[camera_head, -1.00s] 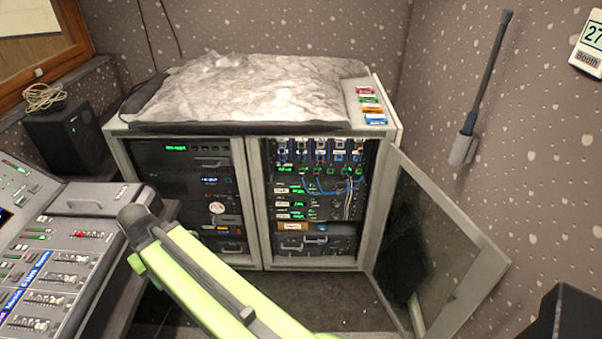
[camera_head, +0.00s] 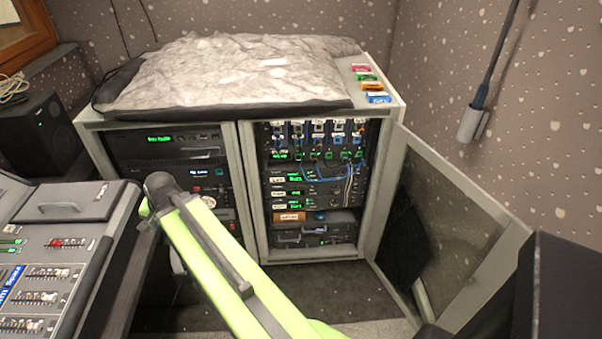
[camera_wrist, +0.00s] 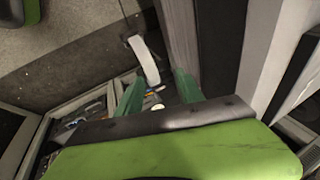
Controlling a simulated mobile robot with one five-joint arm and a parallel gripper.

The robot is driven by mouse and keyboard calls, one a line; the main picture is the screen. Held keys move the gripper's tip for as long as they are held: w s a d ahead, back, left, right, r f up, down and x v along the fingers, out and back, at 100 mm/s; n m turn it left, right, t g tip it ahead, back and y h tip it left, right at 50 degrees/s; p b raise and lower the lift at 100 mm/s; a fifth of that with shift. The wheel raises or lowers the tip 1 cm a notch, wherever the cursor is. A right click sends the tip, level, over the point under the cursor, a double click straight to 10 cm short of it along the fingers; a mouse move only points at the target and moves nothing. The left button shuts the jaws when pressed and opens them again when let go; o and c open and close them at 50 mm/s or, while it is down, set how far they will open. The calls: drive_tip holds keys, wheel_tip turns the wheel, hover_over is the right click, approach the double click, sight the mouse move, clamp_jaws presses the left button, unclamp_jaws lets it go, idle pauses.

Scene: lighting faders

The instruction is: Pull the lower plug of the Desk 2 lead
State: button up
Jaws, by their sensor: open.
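In the head view, several leads (camera_head: 359,172), some blue, hang at the front of the right rack bay, below a row of small labelled units (camera_head: 318,128). The labels are too small to read, so I cannot tell which lead is Desk 2 or make out its lower plug. My gripper (camera_wrist: 158,92) shows in the wrist view with its two green fingers apart. No plug or lead is clearly visible between them. The fingers are far from the leads in view, pointing over floor and cabinet-like edges. In the head view only my green arm shows; the fingers are hidden.
The cabinet's glass door (camera_head: 445,235) stands open to the right. A mixing desk (camera_head: 55,245) is at left, close to my arm. A grey cover (camera_head: 235,75) and coloured tags (camera_head: 367,83) lie on top of the cabinet. Dark floor (camera_head: 325,288) before the rack is clear.

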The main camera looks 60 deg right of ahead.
drive_tip(key=w+d+f+m+t+h+b, duration=0.1)
drive_tip(key=d+f+m+t+b, duration=0.15)
drive_tip(key=d+m, duration=0.5)
drive_tip(key=d+f+m+t+h+b, duration=0.1)
drive_tip(key=d+f+m+h+b, duration=0.2)
drive_tip(key=d, duration=0.8)
drive_tip(key=m+t+h+b, duration=0.1)
drive_tip(key=m+h+b, duration=0.85)
drive_tip(key=m, duration=1.55)
approach(299, 149)
drive_tip(key=d, duration=0.1)
drive_tip(key=shift+n+y, duration=0.25)
drive_tip(key=shift+n, duration=0.1)
drive_tip(key=b+x, duration=0.2)
drive_tip(key=x, duration=0.7)
drive_tip(key=shift+w+r, duration=0.1)
drive_tip(key=shift+w, duration=0.15)
clamp_jaws()
